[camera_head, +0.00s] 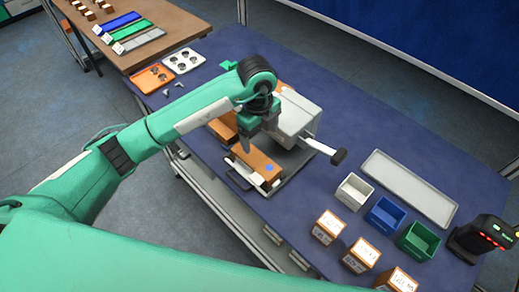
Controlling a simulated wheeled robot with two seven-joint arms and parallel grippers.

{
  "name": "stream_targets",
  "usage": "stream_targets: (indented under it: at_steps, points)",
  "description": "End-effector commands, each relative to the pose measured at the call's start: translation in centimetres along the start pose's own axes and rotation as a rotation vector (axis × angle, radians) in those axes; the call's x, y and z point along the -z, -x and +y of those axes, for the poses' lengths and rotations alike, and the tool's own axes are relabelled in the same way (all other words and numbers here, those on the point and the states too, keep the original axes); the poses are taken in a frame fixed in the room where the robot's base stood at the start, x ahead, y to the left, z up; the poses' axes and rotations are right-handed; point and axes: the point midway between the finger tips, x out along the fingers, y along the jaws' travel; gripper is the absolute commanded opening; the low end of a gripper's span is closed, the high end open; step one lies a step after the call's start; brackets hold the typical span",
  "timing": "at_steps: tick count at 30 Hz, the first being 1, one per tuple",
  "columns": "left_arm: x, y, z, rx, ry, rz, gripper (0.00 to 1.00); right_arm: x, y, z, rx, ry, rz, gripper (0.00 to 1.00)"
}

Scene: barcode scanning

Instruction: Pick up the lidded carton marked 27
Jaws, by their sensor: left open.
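Three small brown cartons with white labelled tops stand in a slanting row near the table's front right edge: one (328,227), a middle one (360,255) and one cut by the bottom edge (396,280). Their markings are too small to read, so I cannot tell which one is marked 27. My left gripper (258,138) is open and points down over a brown block with a blue dot (262,167) in a grey fixture, up and left of the cartons. I cannot tell whether it touches the block. My right gripper is not in view.
White (354,191), blue (385,215) and green (419,241) open bins stand behind the cartons, with a long grey tray (410,187) behind them. A black scanner-like device (482,238) stands at right. A grey machine with a lever (338,156) stands beside my gripper.

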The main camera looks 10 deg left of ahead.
Motion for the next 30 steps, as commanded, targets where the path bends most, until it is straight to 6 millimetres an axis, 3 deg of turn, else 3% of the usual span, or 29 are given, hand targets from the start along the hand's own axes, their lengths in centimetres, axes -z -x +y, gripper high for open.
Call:
stream_targets:
  at_steps: [3,5,12,15,17,24,30]
  points:
    - [-0.8,-0.4,0.3,-0.022,0.025,-0.037,0.83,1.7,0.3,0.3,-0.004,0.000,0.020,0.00]
    - [-0.9,-1.2,0.4,-0.027,0.028,-0.040,0.83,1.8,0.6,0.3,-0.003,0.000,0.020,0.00]
    - [-1.1,-5.9,0.5,-0.024,0.025,-0.037,0.83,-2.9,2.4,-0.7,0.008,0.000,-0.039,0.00]
    - [-1.1,-7.3,0.4,-0.023,0.025,-0.036,0.83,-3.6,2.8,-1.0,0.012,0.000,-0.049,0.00]
    - [-1.1,-7.9,0.4,-0.022,0.024,-0.037,0.83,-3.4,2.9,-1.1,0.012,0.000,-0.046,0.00]
    - [-1.3,-9.3,0.6,-0.024,0.024,-0.035,0.83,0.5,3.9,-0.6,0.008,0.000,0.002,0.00]
    - [-1.5,-11.9,0.7,-0.023,0.024,-0.035,0.83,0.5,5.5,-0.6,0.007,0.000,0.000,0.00]
